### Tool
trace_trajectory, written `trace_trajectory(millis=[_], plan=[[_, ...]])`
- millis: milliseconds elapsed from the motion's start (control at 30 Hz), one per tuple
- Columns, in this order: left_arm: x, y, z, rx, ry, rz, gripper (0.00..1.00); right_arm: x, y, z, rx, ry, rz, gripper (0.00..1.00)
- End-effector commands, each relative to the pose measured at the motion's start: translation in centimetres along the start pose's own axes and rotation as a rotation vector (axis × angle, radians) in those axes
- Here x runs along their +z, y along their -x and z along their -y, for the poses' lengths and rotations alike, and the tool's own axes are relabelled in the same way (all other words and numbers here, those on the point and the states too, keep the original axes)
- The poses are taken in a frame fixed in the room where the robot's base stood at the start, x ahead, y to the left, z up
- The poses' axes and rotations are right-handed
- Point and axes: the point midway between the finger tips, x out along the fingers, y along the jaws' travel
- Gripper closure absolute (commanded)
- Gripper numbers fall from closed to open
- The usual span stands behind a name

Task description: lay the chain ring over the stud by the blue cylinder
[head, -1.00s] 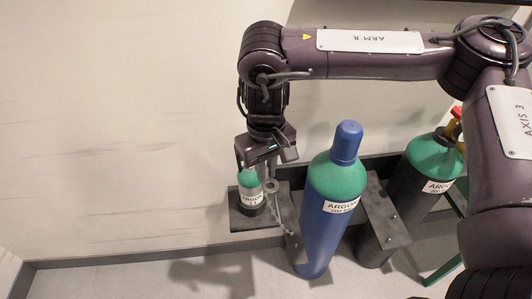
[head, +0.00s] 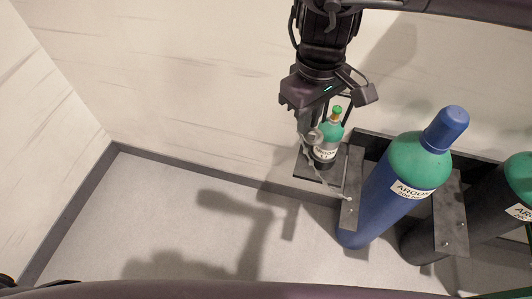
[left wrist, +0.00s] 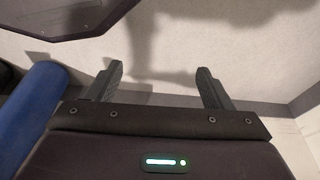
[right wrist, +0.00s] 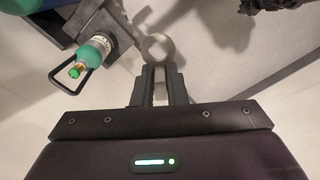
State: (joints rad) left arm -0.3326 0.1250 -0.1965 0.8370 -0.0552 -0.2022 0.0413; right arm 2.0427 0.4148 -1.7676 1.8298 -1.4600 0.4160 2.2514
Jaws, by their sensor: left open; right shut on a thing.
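The chain ring (head: 314,137) is a pale metal ring, held by its tab in my right gripper (head: 303,124). In the right wrist view the ring (right wrist: 158,47) stands out past the shut fingers (right wrist: 160,84). A slack chain (head: 328,181) runs from it to the dark bracket (head: 352,185) left of the blue cylinder (head: 387,205). The blue cylinder has a green shoulder and blue cap, and leans in the picture. Small studs show on the brackets on both sides of it; the ring is apart from them. My left gripper (left wrist: 160,85) is open and empty.
A small green-topped argon bottle (head: 327,147) stands on a shelf close beside the ring and right gripper. A dark cylinder (head: 480,215) stands at the right. A pale wall is behind; the floor (head: 170,215) at left is clear.

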Motion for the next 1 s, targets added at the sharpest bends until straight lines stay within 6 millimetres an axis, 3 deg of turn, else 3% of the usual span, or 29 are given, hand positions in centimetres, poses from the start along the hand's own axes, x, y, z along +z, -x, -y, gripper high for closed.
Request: trace_trajectory(millis=[33,100,267,500,667,800,1000], plan=[[-3.1,0.7,0.4,0.008,-0.005,-0.065,0.26,0.0,0.0,0.0,0.0,-0.001,0.0,1.0],[-7.0,2.0,0.5,0.026,-0.01,-0.151,0.26,0.0,0.0,0.0,0.0,-0.001,0.0,1.0],[-15.6,6.2,0.2,0.075,-0.034,-0.341,0.26,0.0,0.0,0.0,0.0,-0.001,0.0,1.0],[-26.4,15.4,-2.1,0.172,-0.1,-0.609,0.26,0.0,0.0,0.0,0.0,-0.001,0.0,1.0],[-31.7,23.0,-4.7,0.25,-0.162,-0.771,0.26,0.0,0.0,0.0,0.0,-0.002,0.0,1.0],[-34.9,30.3,-7.5,0.326,-0.225,-0.902,0.26,0.0,0.0,0.0,0.0,-0.002,0.0,1.0],[-37.0,40.9,-11.8,0.442,-0.324,-1.068,0.26,0.0,0.0,0.0,0.0,-0.002,0.0,1.0]])
